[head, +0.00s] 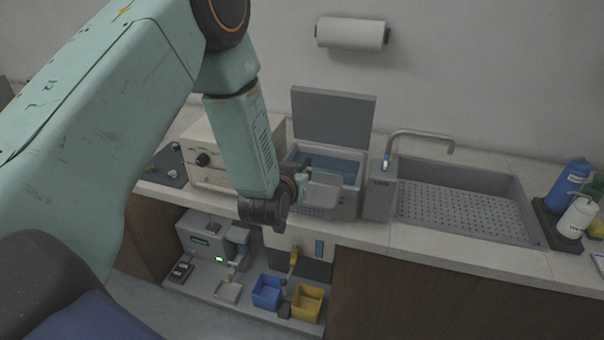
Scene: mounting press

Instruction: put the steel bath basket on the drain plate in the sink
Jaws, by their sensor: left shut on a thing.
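The steel bath basket (322,197) is a grey mesh basket at the front of the open water bath (350,172). My left gripper (301,186) is shut on the basket at its left side, where the wrist partly hides the contact. The basket overlaps the bath's front edge in the picture, and I cannot tell how far it is above it. The sink (512,192) is to the right, with the perforated drain plate (455,207) inside it, bare. My right gripper is not in view.
The bath's lid (334,115) stands up behind it. A faucet (420,135) arches over the sink's back left. Bottles (575,215) stand on a dark tray at the right. Blue (267,291) and yellow (307,302) bins sit on the lower shelf.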

